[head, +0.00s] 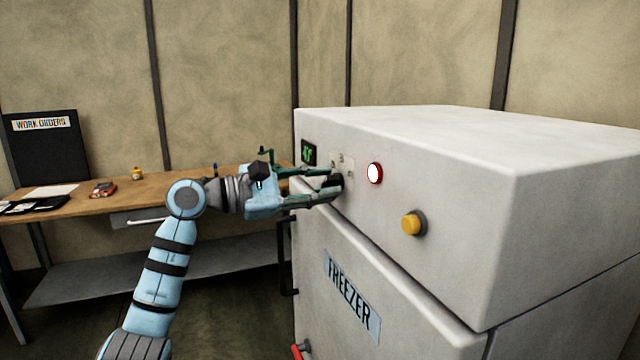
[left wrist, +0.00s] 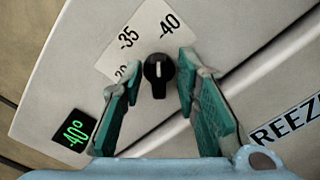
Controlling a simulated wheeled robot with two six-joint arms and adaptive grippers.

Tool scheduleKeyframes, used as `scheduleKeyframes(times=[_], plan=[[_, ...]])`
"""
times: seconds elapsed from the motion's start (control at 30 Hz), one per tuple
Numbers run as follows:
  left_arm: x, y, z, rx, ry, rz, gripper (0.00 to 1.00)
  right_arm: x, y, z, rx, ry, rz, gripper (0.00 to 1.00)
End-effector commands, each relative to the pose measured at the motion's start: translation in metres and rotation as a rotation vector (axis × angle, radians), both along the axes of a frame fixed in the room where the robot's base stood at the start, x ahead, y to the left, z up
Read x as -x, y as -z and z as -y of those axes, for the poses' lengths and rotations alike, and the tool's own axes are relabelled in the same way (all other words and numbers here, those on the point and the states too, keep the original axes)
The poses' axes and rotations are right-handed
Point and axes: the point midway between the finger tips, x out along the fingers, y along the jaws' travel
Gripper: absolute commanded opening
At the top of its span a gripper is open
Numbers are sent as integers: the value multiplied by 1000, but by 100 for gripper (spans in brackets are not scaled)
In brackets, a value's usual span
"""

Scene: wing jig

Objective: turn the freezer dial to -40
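The black freezer dial (left wrist: 158,75) sits on the freezer's pale front panel in the left wrist view. Its white mark points up, close to the "-40" label (left wrist: 168,22). In the head view my left gripper (head: 335,185) reaches the panel. My right gripper is out of view.
The white freezer (head: 440,145) has a round white light with a red rim (head: 374,173) and a yellow button (head: 412,223) right of the dial. A wooden bench (head: 150,187) with small items stands behind my left arm. A dark door handle (head: 286,255) is below the gripper.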

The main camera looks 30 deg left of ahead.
Motion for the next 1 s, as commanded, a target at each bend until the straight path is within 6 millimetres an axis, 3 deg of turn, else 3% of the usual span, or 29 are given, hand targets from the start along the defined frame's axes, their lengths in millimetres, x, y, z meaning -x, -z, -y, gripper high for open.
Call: scheduleKeyframes(times=[0.37, 0.7, 1.0], plan=[[7, 0, -8, -1, -4, 1, 32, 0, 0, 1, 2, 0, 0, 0], [73, 2, -67, -7, -7, -7, 32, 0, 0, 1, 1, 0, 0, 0], [90, -1, -80, 0, -1, 0, 32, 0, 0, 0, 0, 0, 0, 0]])
